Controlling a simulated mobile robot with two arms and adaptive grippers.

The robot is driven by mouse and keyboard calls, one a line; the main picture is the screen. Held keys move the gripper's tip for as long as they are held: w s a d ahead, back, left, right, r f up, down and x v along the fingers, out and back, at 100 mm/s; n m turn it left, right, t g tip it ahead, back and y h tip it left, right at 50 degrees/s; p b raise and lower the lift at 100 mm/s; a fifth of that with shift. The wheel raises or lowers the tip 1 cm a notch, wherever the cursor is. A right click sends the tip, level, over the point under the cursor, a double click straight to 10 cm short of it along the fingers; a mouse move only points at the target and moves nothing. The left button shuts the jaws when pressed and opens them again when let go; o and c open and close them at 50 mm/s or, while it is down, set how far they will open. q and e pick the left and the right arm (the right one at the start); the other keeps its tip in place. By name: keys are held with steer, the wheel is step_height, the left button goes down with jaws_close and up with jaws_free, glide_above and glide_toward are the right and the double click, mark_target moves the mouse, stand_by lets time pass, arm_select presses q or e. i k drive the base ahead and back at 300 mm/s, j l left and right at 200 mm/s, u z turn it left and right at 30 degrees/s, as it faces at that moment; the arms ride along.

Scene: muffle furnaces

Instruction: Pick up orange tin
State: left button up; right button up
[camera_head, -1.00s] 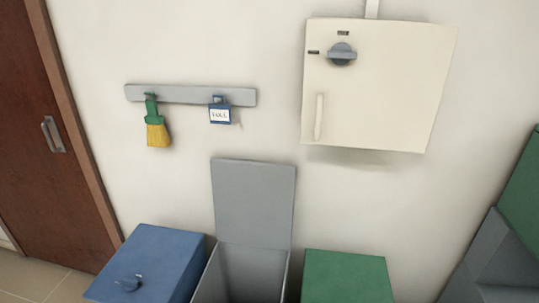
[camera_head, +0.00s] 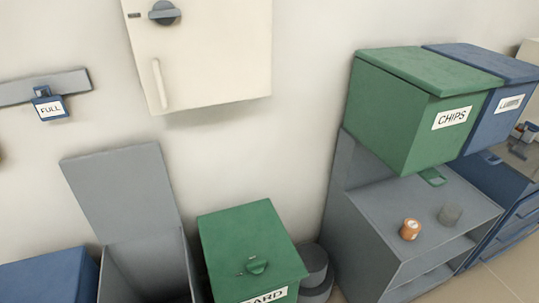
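The orange tin (camera_head: 410,229) is a small round tin with a pale label. It stands on the top of a grey shelf unit (camera_head: 372,215) at the right. A grey tin (camera_head: 450,214) stands to its right on the same top, a short gap away. Neither of my grippers is in the head view.
A green bin marked CHIPS (camera_head: 395,115) and a blue bin (camera_head: 492,112) sit above and behind the shelf top. A green lidded bin (camera_head: 243,236) and an open grey bin (camera_head: 148,268) stand left. A white wall cabinet (camera_head: 205,55) hangs above.

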mark_target(411, 228)
steer(key=z, duration=1.3)
